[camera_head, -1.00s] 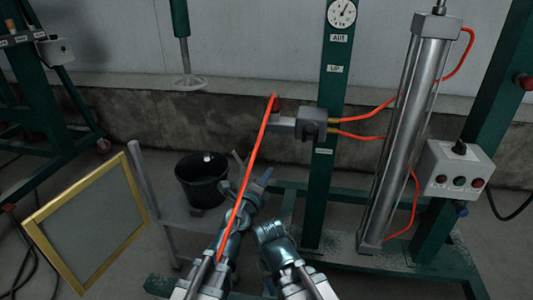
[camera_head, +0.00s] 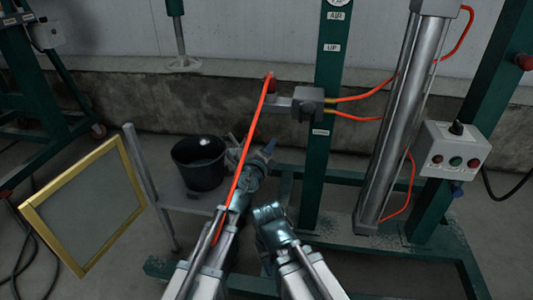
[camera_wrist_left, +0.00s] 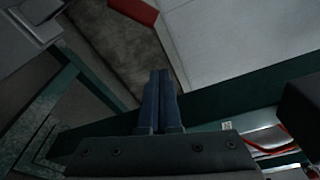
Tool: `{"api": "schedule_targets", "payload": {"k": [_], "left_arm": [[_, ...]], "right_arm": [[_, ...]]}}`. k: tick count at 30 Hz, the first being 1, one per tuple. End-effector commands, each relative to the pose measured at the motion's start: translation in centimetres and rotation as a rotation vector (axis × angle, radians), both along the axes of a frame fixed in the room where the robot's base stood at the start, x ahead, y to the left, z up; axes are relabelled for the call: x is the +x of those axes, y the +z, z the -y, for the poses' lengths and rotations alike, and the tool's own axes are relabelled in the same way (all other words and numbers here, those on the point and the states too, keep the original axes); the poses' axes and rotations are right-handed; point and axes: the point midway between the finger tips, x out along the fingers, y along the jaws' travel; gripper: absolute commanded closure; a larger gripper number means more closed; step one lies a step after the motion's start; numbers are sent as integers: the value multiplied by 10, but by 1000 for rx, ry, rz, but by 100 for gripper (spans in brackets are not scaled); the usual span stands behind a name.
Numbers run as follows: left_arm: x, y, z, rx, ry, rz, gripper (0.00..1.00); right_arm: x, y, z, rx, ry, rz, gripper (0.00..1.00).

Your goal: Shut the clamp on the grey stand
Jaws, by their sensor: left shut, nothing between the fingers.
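The grey stand (camera_head: 142,185) is left of centre in the head view, with a low shelf and an upright post. A gold-framed grey panel (camera_head: 83,205) is tilted against or beside that post; I cannot tell if they touch. I cannot make out the clamp clearly. My left gripper (camera_head: 264,152) is to the right of the stand, past its bucket; in the left wrist view its dark blue fingers (camera_wrist_left: 158,102) are together with nothing between them. My right gripper (camera_head: 268,212) is low in the middle, and its fingers do not show clearly.
A black bucket (camera_head: 201,181) stands on the stand's shelf. A red hose (camera_head: 240,165) runs across my left arm. A green frame (camera_head: 321,160) with a steel cylinder (camera_head: 399,135) and a control box (camera_head: 450,150) stands at the right.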

Motion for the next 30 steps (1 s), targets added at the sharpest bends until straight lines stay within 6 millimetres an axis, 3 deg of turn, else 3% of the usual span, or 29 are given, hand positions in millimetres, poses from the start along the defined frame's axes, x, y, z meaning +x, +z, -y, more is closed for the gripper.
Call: {"api": "schedule_targets", "payload": {"k": [1, 5, 6, 12, 30], "left_arm": [[16, -1, 7, 0, -1, 0, 100], [38, -1, 15, 0, 0, 0, 100], [32, 4, 2, -1, 4, -2, 100], [33, 11, -21, -1, 0, -1, 100], [34, 15, -27, -36, 0, -9, 100]], "right_arm": [[0, -1, 0, 0, 0, 0, 65], [0, -1, 0, 0, 0, 0, 65], [0, 5, 0, 0, 0, 0, 65], [0, 12, 0, 0, 0, -1, 65], [0, 13, 0, 0, 0, -1, 65]]}}
